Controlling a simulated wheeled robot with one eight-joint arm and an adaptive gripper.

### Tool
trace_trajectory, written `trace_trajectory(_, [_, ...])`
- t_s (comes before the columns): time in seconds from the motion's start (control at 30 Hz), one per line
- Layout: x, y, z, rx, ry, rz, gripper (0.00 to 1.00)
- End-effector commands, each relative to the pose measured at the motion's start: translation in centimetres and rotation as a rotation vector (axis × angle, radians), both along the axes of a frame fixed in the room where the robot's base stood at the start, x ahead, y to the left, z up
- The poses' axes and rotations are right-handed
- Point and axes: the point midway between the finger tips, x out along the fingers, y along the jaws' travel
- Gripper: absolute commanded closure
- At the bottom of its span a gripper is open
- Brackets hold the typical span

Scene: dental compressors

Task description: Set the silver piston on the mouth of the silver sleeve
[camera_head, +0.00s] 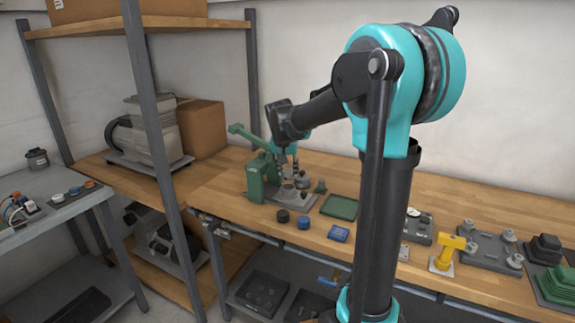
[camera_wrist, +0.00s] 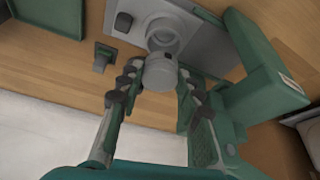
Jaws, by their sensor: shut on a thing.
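My gripper (camera_wrist: 157,88) is shut on the silver piston (camera_wrist: 160,73), a short pale cylinder between its two dark-jointed fingers. The silver sleeve (camera_wrist: 165,32) is a round, open-mouthed ring on a grey base plate in the wrist view. The piston appears just below the sleeve in that picture and overlaps its near edge. I cannot tell whether they touch. In the head view my gripper (camera_head: 289,163) is low over the bench beside the green press, and the piston and sleeve are too small there to tell apart clearly.
The green press (camera_head: 262,177) stands close beside my gripper; its body (camera_wrist: 262,75) is at the right in the wrist view. A green tray (camera_head: 340,207), dark and blue round pieces (camera_head: 304,222) and a blue box (camera_head: 339,234) lie in front. A yellow press (camera_head: 446,253) is farther right.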

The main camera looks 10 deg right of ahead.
Motion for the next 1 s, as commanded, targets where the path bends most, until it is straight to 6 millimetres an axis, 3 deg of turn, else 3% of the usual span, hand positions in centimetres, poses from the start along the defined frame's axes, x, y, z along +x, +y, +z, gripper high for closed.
trace_trajectory(0.3, [0.0,0.0,-2.8,0.000,0.000,0.000,0.95])
trace_trajectory(1.0, [0.0,0.0,-3.2,0.000,0.000,0.000,0.95])
